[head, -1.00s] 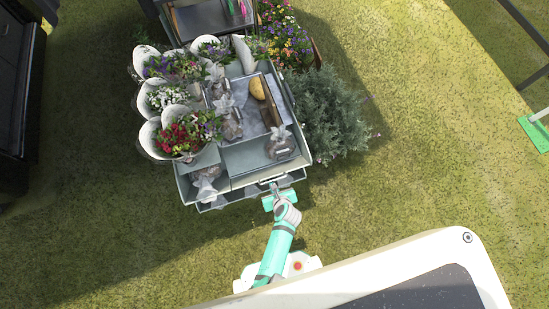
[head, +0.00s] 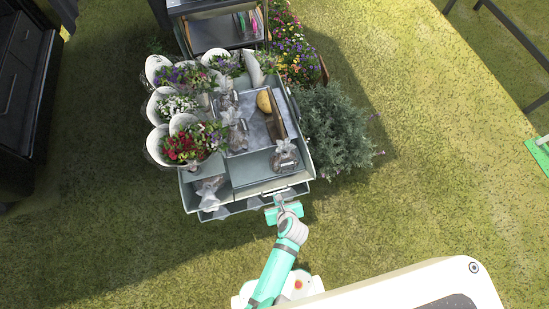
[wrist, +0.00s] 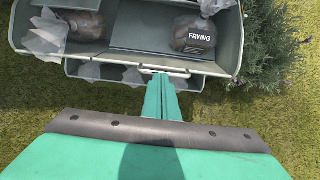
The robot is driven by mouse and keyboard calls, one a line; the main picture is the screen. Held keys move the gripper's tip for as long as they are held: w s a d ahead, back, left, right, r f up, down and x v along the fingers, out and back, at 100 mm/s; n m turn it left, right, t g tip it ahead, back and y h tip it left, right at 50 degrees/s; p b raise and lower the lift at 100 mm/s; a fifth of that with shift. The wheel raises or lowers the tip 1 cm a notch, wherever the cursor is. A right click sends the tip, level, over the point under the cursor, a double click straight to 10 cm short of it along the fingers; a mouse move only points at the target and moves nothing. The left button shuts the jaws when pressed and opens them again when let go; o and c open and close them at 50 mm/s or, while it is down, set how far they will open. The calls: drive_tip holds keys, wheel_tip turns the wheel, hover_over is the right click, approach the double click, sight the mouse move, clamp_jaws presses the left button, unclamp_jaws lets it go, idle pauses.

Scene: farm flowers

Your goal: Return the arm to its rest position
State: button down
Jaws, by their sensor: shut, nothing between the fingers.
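My gripper (head: 279,207), at the end of my green and white arm, is at the front edge of the grey cart (head: 247,199). In the wrist view my gripper (wrist: 161,84) has its fingers together with nothing seen between them. The fingertips overlap the handle bar (wrist: 165,68) on the cart's front in that view; I cannot tell whether they touch it. My arm reaches forward over the grass from the bottom of the head view.
The cart holds flower buckets (head: 185,145), a bag labelled FRYING (wrist: 193,36) and other wrapped bags. A bush (head: 335,130) stands against its right side. A shelf (head: 215,30) stands behind. Open grass (head: 420,160) lies to the right.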

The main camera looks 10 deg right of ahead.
drive_tip(key=s+a+r+n+t+h, duration=0.25)
drive_tip(key=s+a+r+n, duration=0.35)
drive_tip(key=s+r+n, duration=0.7)
drive_tip(key=s+a+r+n+t+y, duration=0.1)
drive_tip(key=s+r+n+t, duration=0.1)
drive_tip(key=r+n, duration=0.6)
drive_tip(key=s+a+r+n+t+y, duration=0.1)
drive_tip(key=s+r+n+t, duration=0.1)
drive_tip(key=r+n, duration=0.7)
drive_tip(key=n+t, duration=0.1)
drive_tip(key=n, duration=0.4)
drive_tip(key=shift+a+r+n, duration=0.2)
drive_tip(key=shift+r+n, duration=0.05)
drive_tip(key=shift+n, duration=0.15)
